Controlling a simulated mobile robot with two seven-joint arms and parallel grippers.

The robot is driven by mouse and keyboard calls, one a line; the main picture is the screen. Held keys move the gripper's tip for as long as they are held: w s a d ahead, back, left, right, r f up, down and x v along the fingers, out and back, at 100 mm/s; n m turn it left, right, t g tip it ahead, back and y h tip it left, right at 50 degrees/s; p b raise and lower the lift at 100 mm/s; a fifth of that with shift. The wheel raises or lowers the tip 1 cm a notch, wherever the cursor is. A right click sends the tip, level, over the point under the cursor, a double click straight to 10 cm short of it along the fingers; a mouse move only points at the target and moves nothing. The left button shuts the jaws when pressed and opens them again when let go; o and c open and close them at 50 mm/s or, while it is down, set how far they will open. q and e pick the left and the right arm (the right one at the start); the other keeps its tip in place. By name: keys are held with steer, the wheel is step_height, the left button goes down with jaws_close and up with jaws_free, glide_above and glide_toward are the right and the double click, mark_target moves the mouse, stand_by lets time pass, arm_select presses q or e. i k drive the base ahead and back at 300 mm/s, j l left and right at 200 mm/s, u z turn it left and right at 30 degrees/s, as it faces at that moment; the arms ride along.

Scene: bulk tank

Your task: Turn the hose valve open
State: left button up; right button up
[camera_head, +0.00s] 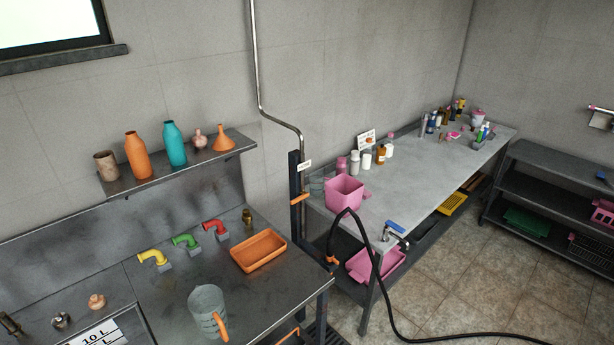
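A vertical metal pipe (259,70) comes down the wall to a dark post (295,210) between the two worktops. An orange lever (300,198), which looks like the hose valve handle, sits on the post and points sideways, roughly level. A small white label (304,165) is above it. A black hose (378,275) loops up from an orange fitting (332,260) low beside the post, past the pink bin, and down onto the floor. I cannot tell from the lever alone whether the valve is open. Neither of my grippers is in view.
An orange tray (258,251), a clear jug (207,308) and yellow, green and red taps (187,242) are on the left worktop. A pink bin (344,192), bottles (379,155) and a blue-handled fitting (396,228) are on the right table (420,185). Tiled floor (490,280) is open at right.

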mark_target(300, 199)
steer(key=k+l+u, duration=0.1)
steer(key=k+l, duration=0.55)
steer(key=l, duration=0.2)
steer(key=k+l+u, duration=0.1)
steer(key=k+l, duration=0.6)
steer(key=i+l, duration=0.1)
steer(key=l, duration=0.5)
steer(key=i+l+u, duration=0.15)
steer(key=l, duration=0.5)
steer(key=i+l, duration=0.1)
steer(key=l, duration=0.5)
steer(key=i+l+u, duration=0.2)
steer(key=i+l, duration=0.65)
steer(key=l, duration=0.15)
steer(key=i+j, duration=0.2)
steer(key=i, duration=0.25)
steer(key=i+j+u, duration=0.15)
steer(key=i, duration=0.3)
steer(key=i+j, duration=0.3)
steer(key=i, duration=0.15)
steer(key=i+j+u, duration=0.1)
steer(key=i, duration=0.3)
steer(key=i+l, duration=0.1)
steer(key=i, duration=0.4)
steer(key=i+l+u, duration=0.15)
steer(key=i, duration=0.3)
steer(key=i+l, duration=0.1)
steer(key=i, duration=0.4)
